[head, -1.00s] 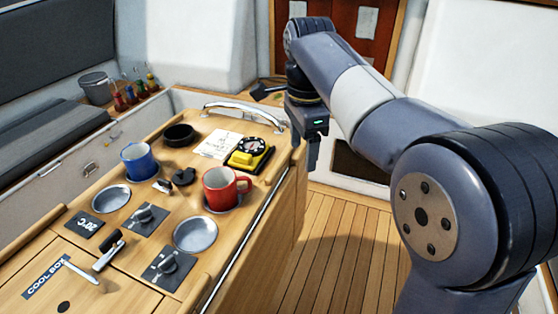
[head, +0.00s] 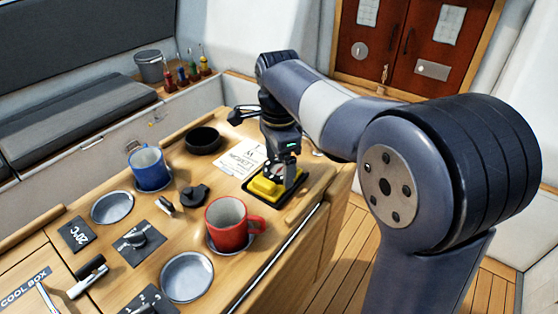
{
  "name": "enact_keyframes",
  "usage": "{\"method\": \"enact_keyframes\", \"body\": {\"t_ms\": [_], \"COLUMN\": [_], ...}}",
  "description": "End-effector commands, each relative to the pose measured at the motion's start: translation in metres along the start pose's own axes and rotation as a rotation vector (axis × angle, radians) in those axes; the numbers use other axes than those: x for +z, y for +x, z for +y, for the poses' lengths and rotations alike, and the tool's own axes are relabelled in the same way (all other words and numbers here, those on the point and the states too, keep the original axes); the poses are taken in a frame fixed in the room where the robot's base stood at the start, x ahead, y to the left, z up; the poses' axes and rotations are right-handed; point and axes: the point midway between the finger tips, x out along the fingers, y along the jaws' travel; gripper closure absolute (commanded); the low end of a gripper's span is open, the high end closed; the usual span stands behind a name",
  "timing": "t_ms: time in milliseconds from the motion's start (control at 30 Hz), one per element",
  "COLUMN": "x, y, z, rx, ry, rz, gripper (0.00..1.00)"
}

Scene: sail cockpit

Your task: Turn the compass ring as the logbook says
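The compass (head: 263,186) is a yellow block on a black base at the right of the wooden table top. Its round dial and ring are mostly hidden behind my gripper. My gripper (head: 282,180) points down over the compass, with its fingers at or just above the ring; I cannot tell whether they touch it or how far apart they are. The logbook page (head: 239,158) is a white sheet lying flat just left of the compass. It carries dark print that is too small to read here.
A red mug (head: 228,222) stands in front of the compass, and a blue mug (head: 148,168) stands further left. A black round holder (head: 203,139) sits behind the page. Empty metal cup holders (head: 187,277) and dark knob panels (head: 134,241) fill the near side.

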Motion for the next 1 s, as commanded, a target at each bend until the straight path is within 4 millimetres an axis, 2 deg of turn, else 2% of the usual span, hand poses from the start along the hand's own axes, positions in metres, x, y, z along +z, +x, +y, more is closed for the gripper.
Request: {"method": "enact_keyframes", "body": {"t_ms": [33,467,767,1000], "x": [0.0,0.0,-0.0001,-0.0001], "y": [-0.0001,-0.0004,-0.002,-0.0035], "z": [0.0,0.0,0.0,0.0], "rx": [0.0,0.0,0.001,0.002], "ry": [0.0,0.0,-0.042,-0.183], "rz": [0.0,0.0,0.0,0.0], "gripper": [0.21,0.55,0.55,0.55]}}
